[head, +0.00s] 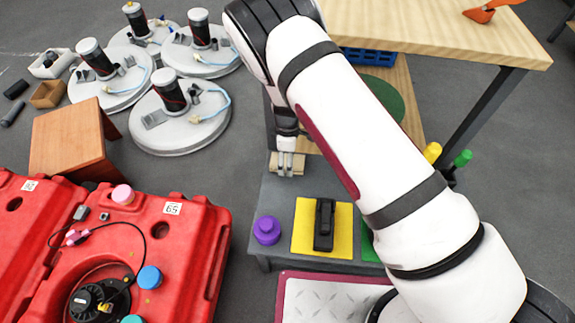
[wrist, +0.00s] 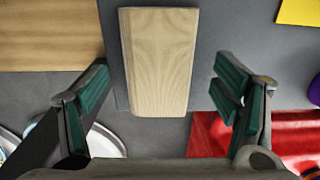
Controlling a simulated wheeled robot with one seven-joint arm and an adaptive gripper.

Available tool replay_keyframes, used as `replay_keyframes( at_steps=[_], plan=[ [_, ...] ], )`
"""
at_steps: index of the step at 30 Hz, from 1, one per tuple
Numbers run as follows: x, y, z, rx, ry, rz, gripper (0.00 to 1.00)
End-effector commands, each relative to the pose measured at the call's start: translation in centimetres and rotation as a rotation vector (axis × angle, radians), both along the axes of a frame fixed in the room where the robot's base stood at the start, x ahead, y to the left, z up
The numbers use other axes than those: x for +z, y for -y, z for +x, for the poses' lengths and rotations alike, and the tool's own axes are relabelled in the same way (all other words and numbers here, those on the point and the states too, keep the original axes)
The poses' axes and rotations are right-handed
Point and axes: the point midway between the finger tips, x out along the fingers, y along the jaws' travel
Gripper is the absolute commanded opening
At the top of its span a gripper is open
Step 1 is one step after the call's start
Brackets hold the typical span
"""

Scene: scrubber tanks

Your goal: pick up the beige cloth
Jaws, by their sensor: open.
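The beige cloth (wrist: 157,62) looks like a flat, rounded rectangular block in the wrist view, lying lengthwise on a grey surface. In the head view the cloth (head: 299,163) is at the far left edge of the grey table (head: 282,195), partly hidden by my gripper (head: 286,172). In the wrist view my gripper (wrist: 162,72) is open, with one finger on each side of the cloth and gaps between. The fingers do not touch it. I cannot tell the exact height above it.
The table also holds a purple lidded item (head: 266,230) and a black object (head: 325,225) on a yellow square (head: 303,235). A wooden workbench (head: 430,30) stands behind at right. Red tanks (head: 190,215) and a wooden stool (head: 68,140) are at left.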

Motion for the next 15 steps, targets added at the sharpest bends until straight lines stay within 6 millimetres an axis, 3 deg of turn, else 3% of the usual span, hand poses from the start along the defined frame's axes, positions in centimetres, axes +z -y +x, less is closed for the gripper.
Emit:
replay_keyframes(
  at_steps=[4, 11, 12, 15],
  plan=[
    [-1.48, -0.05, 0.02, 0.001, 0.000, 0.000, 0.82],
    [-1.52, -0.05, 0.03, 0.000, 0.001, 0.001, 0.82],
    [-1.51, -0.05, 0.03, 0.000, 0.000, 0.001, 0.79],
    [-1.51, -0.04, 0.03, 0.000, 0.000, 0.001, 0.57]
  ],
)
